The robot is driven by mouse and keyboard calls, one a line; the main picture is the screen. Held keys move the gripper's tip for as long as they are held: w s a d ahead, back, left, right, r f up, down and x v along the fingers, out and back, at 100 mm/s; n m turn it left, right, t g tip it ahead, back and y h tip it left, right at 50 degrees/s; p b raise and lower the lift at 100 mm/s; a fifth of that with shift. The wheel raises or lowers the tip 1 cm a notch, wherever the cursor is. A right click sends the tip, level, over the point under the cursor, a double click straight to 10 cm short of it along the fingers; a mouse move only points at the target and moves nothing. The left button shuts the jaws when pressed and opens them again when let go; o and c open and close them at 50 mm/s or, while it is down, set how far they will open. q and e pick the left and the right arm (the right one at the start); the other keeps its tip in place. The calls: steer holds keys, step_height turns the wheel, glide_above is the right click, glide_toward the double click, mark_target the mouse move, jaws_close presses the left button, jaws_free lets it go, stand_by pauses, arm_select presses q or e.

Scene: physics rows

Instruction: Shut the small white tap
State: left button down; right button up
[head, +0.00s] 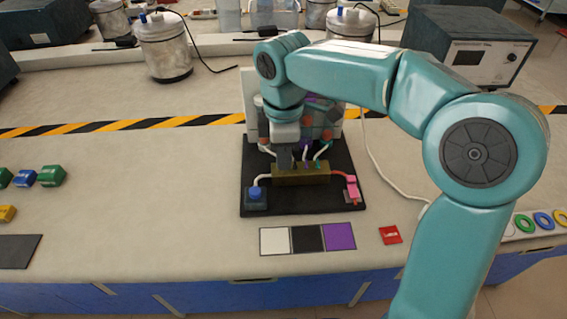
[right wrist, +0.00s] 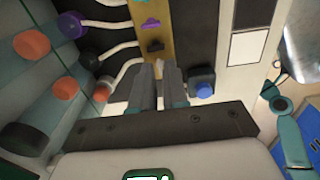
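The brass manifold block (head: 308,174) lies on a black board (head: 259,151) on the bench; it also shows in the right wrist view (right wrist: 146,12). A small white tap (right wrist: 160,68) shows at its end, between the tips of my right gripper (right wrist: 159,80). In the head view my right gripper (head: 285,160) points down at the block's left part and hides the tap. Its fingers are close together with a narrow gap; whether they touch the tap I cannot tell. A purple tap (right wrist: 151,22) and a dark tap (right wrist: 155,45) are farther along the block. My left gripper is out of view.
A blue-topped knob (head: 255,193) is left of the block, a pink-red fitting (head: 351,187) right. White tubes run to ports behind. White, black and purple squares (head: 307,239) and a red piece (head: 390,235) lie in front.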

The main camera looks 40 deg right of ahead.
steer(key=shift+f+b, duration=0.4)
steer(key=shift+f, duration=0.3)
steer(key=shift+r+p, duration=0.4)
steer(key=shift+p, duration=0.15)
jaws_close()
steer(key=shift+m, duration=0.4)
steer(key=m+p, duration=0.1)
steer(key=m, duration=0.2)
steer(key=shift+m, duration=0.3)
steer(key=m, duration=0.2)
steer(key=shift+m, duration=0.3)
